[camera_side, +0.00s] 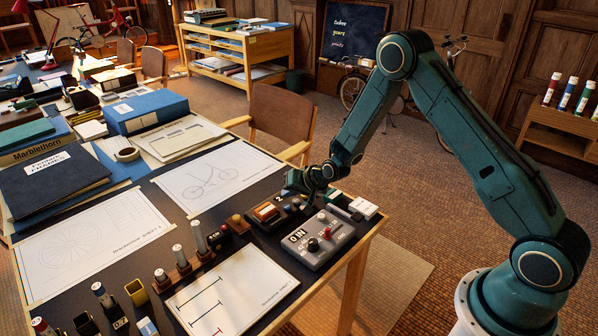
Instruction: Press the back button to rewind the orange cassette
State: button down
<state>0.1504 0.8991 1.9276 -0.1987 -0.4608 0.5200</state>
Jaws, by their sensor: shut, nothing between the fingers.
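A small orange block (266,211), which looks like the orange cassette, sits in a dark holder near the right corner of the dark table. My gripper (291,188) is shut and empty. It is low over the table, just behind and to the right of the orange block. My gripper and wrist hide part of that area, and I cannot tell whether the fingertips touch anything.
A grey control box (335,243) with a red and a black knob stands close in front of my gripper. A white block (363,208) lies to the right, near the table edge. Upright tubes (198,238) stand in a wooden rack at left. Drawing sheets (232,292) lie flat nearby.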

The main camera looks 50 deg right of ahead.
jog(key=shift+f, duration=0.95)
jog(key=shift+f, duration=0.85)
dwell(2.4)
jog(key=shift+r, duration=0.85)
dwell(0.4)
jog(key=shift+r, duration=2.5)
